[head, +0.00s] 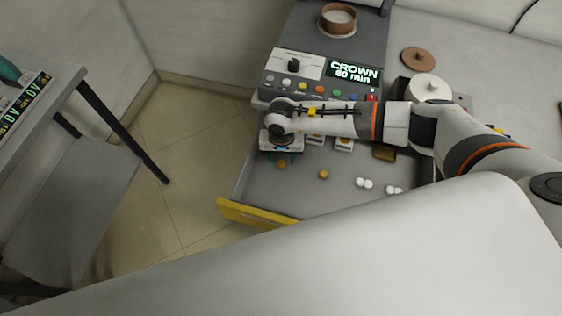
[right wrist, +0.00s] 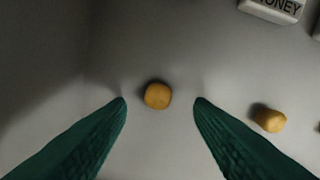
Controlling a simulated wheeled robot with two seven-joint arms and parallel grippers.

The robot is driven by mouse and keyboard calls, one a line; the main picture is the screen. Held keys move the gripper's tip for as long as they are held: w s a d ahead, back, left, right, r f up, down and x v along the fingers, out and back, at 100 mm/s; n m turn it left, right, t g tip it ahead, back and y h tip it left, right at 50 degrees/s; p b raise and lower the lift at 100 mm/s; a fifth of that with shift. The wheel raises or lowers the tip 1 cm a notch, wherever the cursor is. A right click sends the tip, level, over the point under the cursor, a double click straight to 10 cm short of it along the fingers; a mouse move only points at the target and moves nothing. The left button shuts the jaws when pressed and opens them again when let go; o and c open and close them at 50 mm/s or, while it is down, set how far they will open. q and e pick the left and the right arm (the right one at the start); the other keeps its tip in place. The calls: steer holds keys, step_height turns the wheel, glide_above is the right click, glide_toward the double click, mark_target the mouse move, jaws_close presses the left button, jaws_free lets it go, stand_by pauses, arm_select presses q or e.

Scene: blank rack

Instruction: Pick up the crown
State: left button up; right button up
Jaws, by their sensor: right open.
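No piece is clearly recognisable as the crown; the word CROWN shows on a lit display (head: 353,72). A small rounded orange-brown piece (right wrist: 157,95) lies on the drawer floor in the right wrist view, and it also shows in the head view (head: 281,164). A second orange-brown piece (right wrist: 269,118) lies to its right, also seen in the head view (head: 324,174). My right gripper (right wrist: 161,101) is open, with its green fingertips apart on either side of the first piece and nothing held. In the head view the right gripper (head: 283,158) points down into the drawer. My left gripper is not recognisable.
The open drawer (head: 232,212) has a yellow front. White pieces (head: 364,183) lie to the right in it. Labelled blocks (head: 344,145) stand at its back, partly under my arm. A grey machine (head: 300,45) stands behind. A grey table (head: 60,85) is at left.

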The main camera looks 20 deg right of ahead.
mark_target(281, 163)
steer(key=shift+w+f, duration=0.2)
steer(key=shift+f, duration=1.35)
jaws_close()
